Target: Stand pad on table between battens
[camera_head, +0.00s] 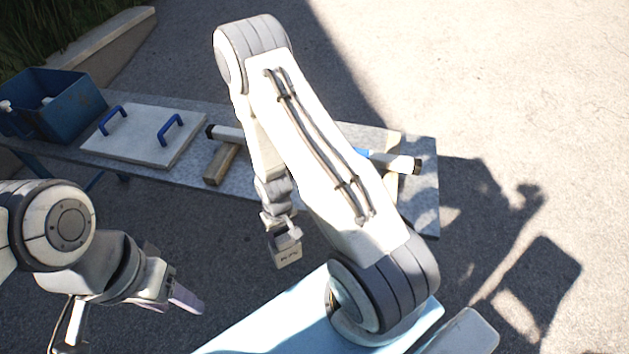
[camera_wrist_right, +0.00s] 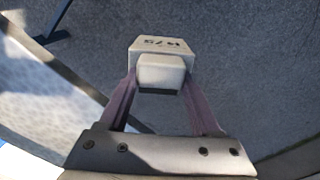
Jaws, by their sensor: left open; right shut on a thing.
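The pad (camera_head: 288,258) is a small pale grey block with dark printed marks. My right gripper (camera_head: 283,232) is shut on it and holds it in front of the table's near edge, over the ground. In the right wrist view, the pad (camera_wrist_right: 160,46) sits between the two fingers by a narrower grip block. Two wooden battens lie on the grey table (camera_head: 425,205): the left batten (camera_head: 221,164) shows well, the right batten (camera_head: 391,188) is partly hidden. My right arm covers the table between them. My left gripper (camera_head: 183,298) is open and empty at lower left.
A white bar with black ends (camera_head: 398,162) lies across the battens, its middle hidden by my arm. A white panel (camera_head: 145,140) with two blue handles lies left of them. A blue crate (camera_head: 62,110) stands at the far left.

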